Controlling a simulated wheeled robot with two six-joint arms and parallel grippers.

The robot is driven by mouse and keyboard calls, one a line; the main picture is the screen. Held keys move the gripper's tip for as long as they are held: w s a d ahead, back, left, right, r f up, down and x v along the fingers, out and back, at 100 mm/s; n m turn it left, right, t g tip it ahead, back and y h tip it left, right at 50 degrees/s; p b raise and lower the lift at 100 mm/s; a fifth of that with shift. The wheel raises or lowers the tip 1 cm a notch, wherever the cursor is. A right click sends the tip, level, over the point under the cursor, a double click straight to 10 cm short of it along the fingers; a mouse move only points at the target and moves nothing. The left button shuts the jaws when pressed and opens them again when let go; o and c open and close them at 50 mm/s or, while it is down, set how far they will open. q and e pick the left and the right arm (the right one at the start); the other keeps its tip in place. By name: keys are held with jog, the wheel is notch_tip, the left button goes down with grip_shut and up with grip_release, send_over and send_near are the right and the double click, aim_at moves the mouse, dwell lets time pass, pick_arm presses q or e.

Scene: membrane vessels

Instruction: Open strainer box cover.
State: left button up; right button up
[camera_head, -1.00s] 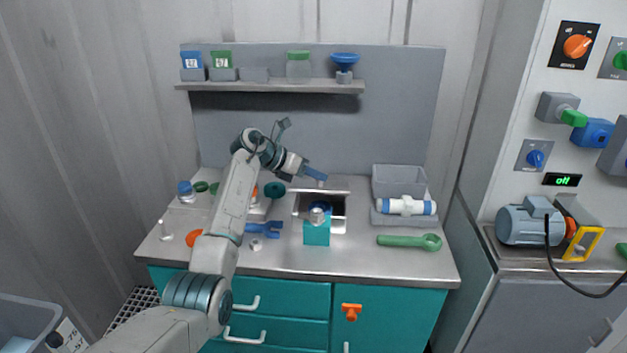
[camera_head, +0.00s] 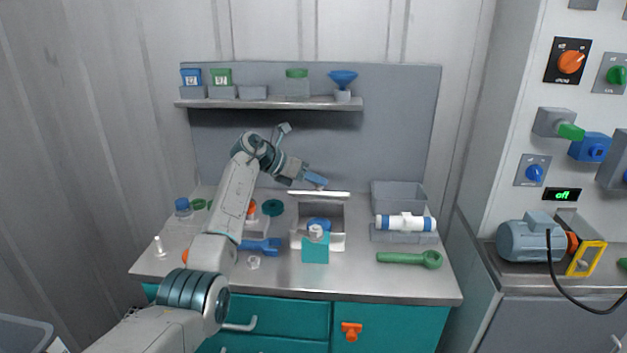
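The strainer box (camera_head: 333,241) stands in the middle of the steel bench. Its cover (camera_head: 330,194) is raised at a steep angle, its pale edge on top and its grey inner face toward me. A teal block (camera_head: 315,251) with a blue and white round part on it stands at the front of the box and hides part of the opening. My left gripper (camera_head: 322,184) is at the cover's top edge, its blue fingers seeming to touch it. The fingers overlap in this view, so their opening is unclear. My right gripper is out of view.
A grey bin (camera_head: 398,195) and a white-blue cartridge (camera_head: 405,223) stand to the right, with a green wrench (camera_head: 408,259) in front. A blue tool (camera_head: 262,246) lies left of the box. A shelf (camera_head: 270,104) with small containers runs above at the back.

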pick_arm(q)
jog(key=shift+o, duration=1.4)
jog(key=shift+w+f, duration=0.15)
jog(key=shift+a, duration=0.15)
jog(key=b+v, duration=0.2)
jog(key=v, duration=0.8)
jog(key=shift+a+r, duration=0.2)
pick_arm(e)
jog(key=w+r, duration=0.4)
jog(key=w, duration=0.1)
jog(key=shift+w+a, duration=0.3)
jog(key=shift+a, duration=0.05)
